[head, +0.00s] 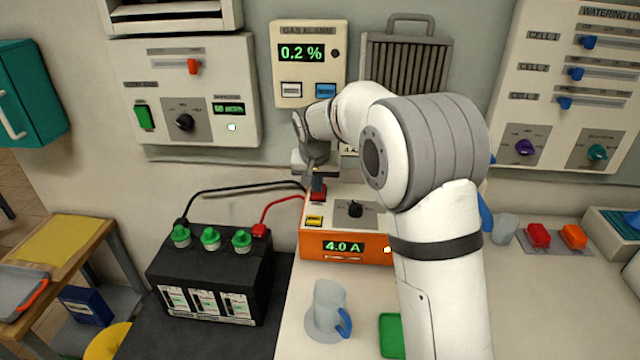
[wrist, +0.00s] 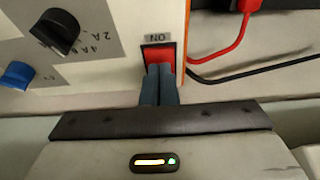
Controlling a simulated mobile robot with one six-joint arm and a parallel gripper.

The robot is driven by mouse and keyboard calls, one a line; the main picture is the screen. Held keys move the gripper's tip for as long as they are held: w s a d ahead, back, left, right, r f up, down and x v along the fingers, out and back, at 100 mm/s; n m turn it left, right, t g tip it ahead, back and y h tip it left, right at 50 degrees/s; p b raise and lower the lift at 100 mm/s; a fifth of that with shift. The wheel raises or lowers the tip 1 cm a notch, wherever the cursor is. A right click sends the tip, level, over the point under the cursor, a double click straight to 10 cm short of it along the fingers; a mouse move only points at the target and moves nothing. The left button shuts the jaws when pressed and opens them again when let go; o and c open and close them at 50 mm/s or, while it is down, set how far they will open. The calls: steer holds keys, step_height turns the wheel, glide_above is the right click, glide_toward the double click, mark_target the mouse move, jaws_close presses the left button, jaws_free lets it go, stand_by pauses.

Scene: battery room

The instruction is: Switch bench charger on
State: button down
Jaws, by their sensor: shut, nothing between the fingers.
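The bench charger (head: 345,247) is an orange and white box on the bench, with a lit display reading 4.0 A and a black knob (head: 355,209). Its red switch (head: 318,195) is at the upper left of the top panel. In the wrist view the red switch (wrist: 159,54) sits under an ON label. My gripper (wrist: 158,72) is shut, with its blue-grey fingertips at the lower edge of the red switch. They look to be touching it. The head view shows my gripper (head: 318,180) above the switch, pointing down.
A black battery (head: 212,275) with green caps and a red and a black lead stands to the left. A gas alarm (head: 308,62) and wall panels are behind. Red and orange blocks (head: 555,236) lie to the right.

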steer(key=p+v, duration=0.1)
steer(key=v, duration=1.2)
steer(key=shift+s+r, duration=0.25)
steer(key=shift+s, duration=0.2)
steer(key=s+d+f, duration=0.2)
steer(key=s+d, duration=0.4)
steer(key=s, duration=0.4)
steer(key=s+d+f, duration=0.3)
steer(key=s+d, duration=0.3)
steer(key=s, duration=0.4)
steer(key=s+d+f+g, duration=0.1)
steer(key=s+d+f, duration=0.2)
steer(key=s+d, duration=0.3)
steer(key=s, duration=0.4)
steer(key=shift+s+f+n, duration=0.25)
steer(key=shift+s+n, duration=0.15)
